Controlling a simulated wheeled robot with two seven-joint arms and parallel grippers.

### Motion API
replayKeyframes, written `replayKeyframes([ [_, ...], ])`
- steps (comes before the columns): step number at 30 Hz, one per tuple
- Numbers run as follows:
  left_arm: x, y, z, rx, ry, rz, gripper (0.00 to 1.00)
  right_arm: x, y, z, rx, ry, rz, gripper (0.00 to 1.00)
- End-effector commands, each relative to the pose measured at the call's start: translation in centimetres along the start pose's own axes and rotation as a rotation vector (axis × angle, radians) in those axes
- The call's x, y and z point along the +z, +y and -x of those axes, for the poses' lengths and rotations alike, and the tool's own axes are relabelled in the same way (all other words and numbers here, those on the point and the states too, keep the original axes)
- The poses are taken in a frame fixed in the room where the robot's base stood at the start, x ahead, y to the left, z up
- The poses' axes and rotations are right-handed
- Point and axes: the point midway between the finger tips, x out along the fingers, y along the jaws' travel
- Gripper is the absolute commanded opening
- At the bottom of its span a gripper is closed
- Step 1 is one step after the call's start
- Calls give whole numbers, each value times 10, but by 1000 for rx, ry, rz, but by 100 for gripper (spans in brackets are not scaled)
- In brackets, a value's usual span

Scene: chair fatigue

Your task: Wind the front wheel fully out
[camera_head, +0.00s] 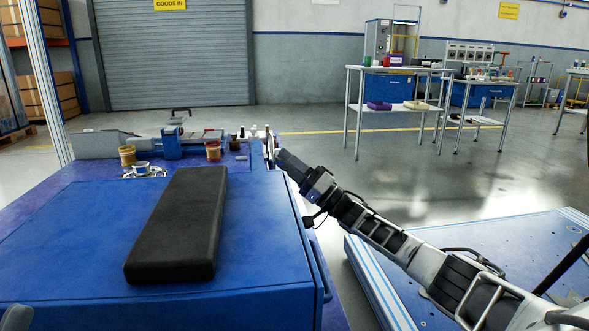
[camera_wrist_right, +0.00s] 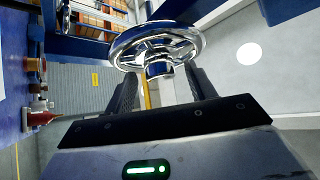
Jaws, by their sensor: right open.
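The front wheel is a shiny chrome handwheel with spokes and a central hub. It fills the upper middle of the right wrist view (camera_wrist_right: 190,40). In the head view the wheel (camera_head: 269,143) shows nearly edge-on at the right edge of the blue bench. My right gripper (camera_head: 280,156) reaches it from the lower right. In the right wrist view my right gripper (camera_wrist_right: 160,78) is open, its two dark fingers spread below the rim with the hub between and beyond them. Whether the fingertips touch the wheel I cannot tell. My left gripper is not in view.
A black pad (camera_head: 178,225) lies on a blue cabinet top (camera_head: 70,235). A blue platform (camera_head: 480,265) lies at the right. Open floor lies beyond the wheel.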

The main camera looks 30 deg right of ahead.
Motion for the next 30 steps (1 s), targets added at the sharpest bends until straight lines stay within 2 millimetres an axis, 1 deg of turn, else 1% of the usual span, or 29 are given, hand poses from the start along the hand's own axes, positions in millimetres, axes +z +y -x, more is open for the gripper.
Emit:
replayKeyframes([
  [4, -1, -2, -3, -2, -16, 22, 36, -1, 0, 12, 4, 0, -1, 55],
  [5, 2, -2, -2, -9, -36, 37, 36, -1, 0, 16, 4, 0, -2, 55],
  [7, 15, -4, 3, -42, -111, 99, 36, -1, -1, 29, 7, -1, -1, 55],
  [11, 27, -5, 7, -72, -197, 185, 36, -1, -1, 60, 7, -1, -1, 55],
  [12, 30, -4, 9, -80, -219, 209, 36, -1, 0, 71, 8, -1, -2, 55],
  [18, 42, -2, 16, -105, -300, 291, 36, 0, 0, 118, 5, -1, 0, 55],
  [21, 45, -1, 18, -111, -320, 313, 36, 0, 0, 136, 4, 0, 0, 55],
  [25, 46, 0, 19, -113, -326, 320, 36, 0, 0, 151, 2, 0, 1, 55],
  [30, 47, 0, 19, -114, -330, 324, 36, 0, 0, 159, 1, 0, 1, 55],
])
